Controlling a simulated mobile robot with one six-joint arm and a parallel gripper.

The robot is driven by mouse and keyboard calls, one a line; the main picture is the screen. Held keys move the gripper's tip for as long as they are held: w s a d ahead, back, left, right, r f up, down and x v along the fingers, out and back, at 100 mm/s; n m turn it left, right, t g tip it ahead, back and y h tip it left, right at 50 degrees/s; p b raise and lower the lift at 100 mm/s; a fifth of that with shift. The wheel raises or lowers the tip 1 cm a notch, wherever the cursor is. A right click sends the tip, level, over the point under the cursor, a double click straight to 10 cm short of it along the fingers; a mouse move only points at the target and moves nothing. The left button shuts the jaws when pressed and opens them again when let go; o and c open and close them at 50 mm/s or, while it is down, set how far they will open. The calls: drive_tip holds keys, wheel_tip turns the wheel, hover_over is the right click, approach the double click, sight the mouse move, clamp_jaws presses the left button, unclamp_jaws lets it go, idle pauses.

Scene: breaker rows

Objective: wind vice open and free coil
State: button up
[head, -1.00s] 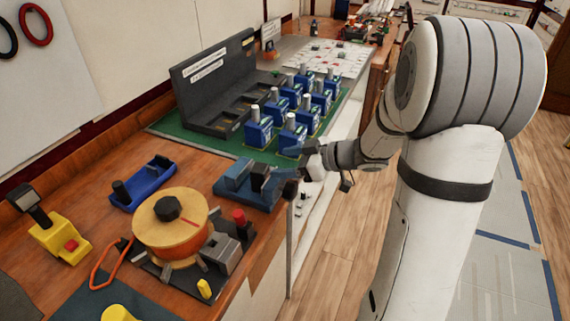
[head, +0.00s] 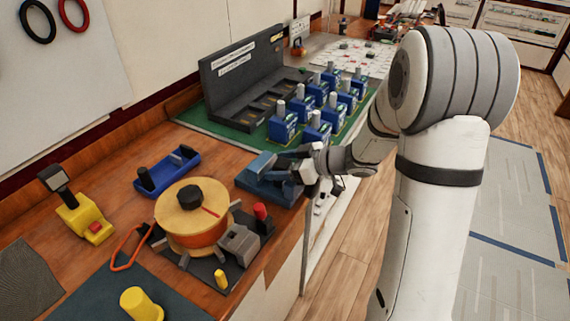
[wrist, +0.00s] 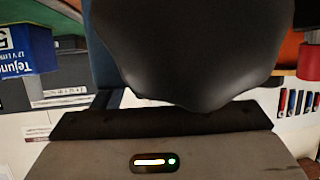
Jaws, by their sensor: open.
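A blue vice (head: 262,176) stands near the front edge of the wooden bench. My gripper (head: 297,167) is open at the vice's right end, its fingers partly covering that end; I cannot tell whether they touch it. In the wrist view a large black rounded part (wrist: 190,50) fills the middle, very close, with a strip of blue (wrist: 103,45) beside it; my fingertips cannot be made out there. A spool with an orange coil (head: 195,234) between pale wooden discs stands left of the vice. Whether anything is clamped between the vice jaws is hidden.
Several blue breakers (head: 283,126) stand on a green mat behind the vice, before a dark rack (head: 228,90). A blue tray (head: 167,170), a yellow tool (head: 85,217), an orange loop (head: 128,250) and a red-knobbed fixture (head: 262,214) are near the spool. Floor is clear at right.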

drive_tip(key=shift+c, duration=0.4)
drive_tip(key=c, duration=1.1)
drive_tip(key=shift+w+a+p, duration=0.25)
drive_tip(key=shift+a+p, duration=0.1)
drive_tip(key=o, duration=1.2)
